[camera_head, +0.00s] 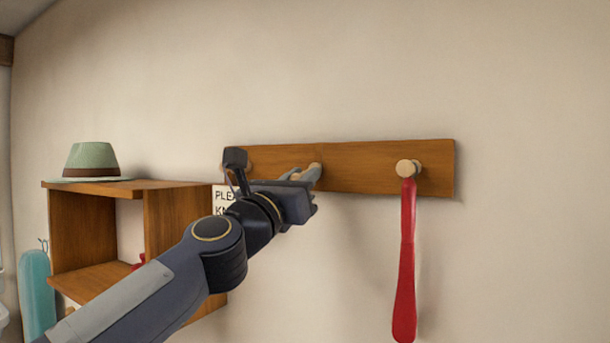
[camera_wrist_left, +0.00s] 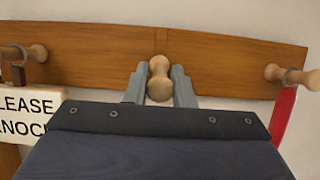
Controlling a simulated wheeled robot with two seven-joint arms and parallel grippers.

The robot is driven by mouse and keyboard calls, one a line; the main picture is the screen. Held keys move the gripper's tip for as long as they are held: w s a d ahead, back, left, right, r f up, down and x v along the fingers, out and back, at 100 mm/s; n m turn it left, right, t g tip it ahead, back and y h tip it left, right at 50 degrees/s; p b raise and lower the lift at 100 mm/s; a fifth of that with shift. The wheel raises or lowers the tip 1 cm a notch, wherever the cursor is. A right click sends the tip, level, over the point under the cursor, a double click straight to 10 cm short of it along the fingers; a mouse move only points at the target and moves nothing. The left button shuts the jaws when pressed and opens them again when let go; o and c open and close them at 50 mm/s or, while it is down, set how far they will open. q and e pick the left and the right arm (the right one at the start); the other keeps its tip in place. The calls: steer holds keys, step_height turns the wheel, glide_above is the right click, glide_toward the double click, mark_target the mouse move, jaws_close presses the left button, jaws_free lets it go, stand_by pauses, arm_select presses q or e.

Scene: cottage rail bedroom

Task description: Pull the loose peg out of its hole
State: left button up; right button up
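The wooden rail (camera_head: 370,165) is fixed to the wall and carries several pale pegs. The middle peg (camera_wrist_left: 160,82) points toward the camera in the left wrist view, its round knob low between the fingers. In the head view this peg (camera_head: 315,170) is partly hidden by my left gripper (camera_head: 300,176). In the left wrist view the two grey fingers of my left gripper (camera_wrist_left: 159,86) stand one on each side of the peg, very close to it. I cannot tell whether they press on it. My right gripper is not in view.
A red shoehorn-like strip (camera_head: 406,265) hangs from the right peg (camera_head: 408,168). A white sign (camera_wrist_left: 30,115) hangs below the left peg (camera_wrist_left: 35,53). A wooden shelf box (camera_head: 170,235) with a green hat (camera_head: 90,160) stands at left. The wall above the rail is clear.

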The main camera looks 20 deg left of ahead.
arm_select(q)
steer(key=shift+c, duration=0.4)
steer(key=shift+s, duration=0.1)
steer(key=shift+r+b+v, duration=0.2)
steer(key=shift+b+v, duration=0.25)
steer(key=shift+v, duration=1.3)
steer(key=shift+s, duration=0.3)
steer(key=v, duration=0.5)
steer(key=shift+s+a+r, duration=0.15)
steer(key=shift+s, duration=0.35)
steer(key=x, duration=0.6)
steer(key=shift+w+f, duration=0.35)
steer(key=shift+s, duration=0.1)
